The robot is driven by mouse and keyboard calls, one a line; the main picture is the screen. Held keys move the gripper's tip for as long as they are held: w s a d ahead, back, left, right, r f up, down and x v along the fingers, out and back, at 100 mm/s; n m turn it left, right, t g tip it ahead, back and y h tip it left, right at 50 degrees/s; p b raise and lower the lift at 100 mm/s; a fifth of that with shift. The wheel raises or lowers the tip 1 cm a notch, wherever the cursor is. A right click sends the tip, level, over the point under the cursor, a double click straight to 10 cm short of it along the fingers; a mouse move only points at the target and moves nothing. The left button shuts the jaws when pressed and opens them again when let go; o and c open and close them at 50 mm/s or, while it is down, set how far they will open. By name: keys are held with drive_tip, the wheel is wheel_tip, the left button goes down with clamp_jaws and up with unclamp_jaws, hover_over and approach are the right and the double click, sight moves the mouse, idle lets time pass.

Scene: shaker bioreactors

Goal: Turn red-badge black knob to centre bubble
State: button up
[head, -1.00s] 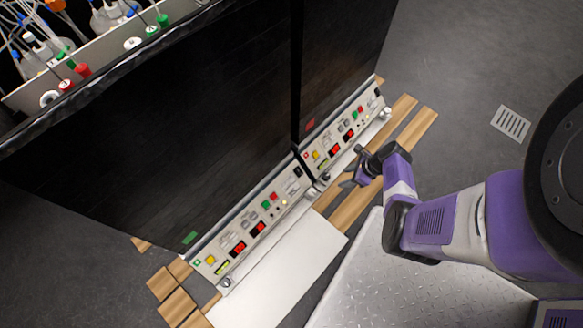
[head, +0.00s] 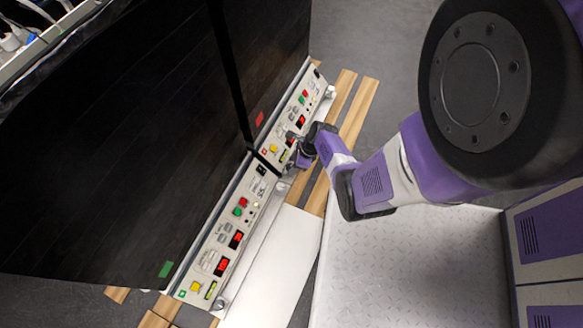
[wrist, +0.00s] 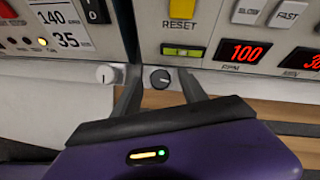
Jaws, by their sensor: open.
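The black knob (wrist: 160,78) with a pale pointer mark sits at the lower front of the right unit. My gripper (wrist: 157,82) is open, with one finger on each side of the knob; contact is not clear. The yellow-green level vial (wrist: 183,50) is just above the knob; its bubble is too small to place. In the head view my gripper (head: 299,156) is at the lower left corner of the right unit's panel (head: 301,104), near its red badge (head: 264,152), and covers the knob.
A pale grey knob (wrist: 106,74) on the neighbouring unit stands close beside my left finger. The left unit's panel (head: 226,236) has a green badge (head: 182,294). Wooden slats (head: 347,115) and a white plate (head: 275,262) lie on the floor in front.

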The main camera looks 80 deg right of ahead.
drive_tip(key=shift+w+f, duration=0.1)
drive_tip(key=shift+f, duration=0.3)
clamp_jaws()
drive_tip(key=shift+n+y, duration=0.3)
drive_tip(key=shift+n, duration=0.5)
unclamp_jaws()
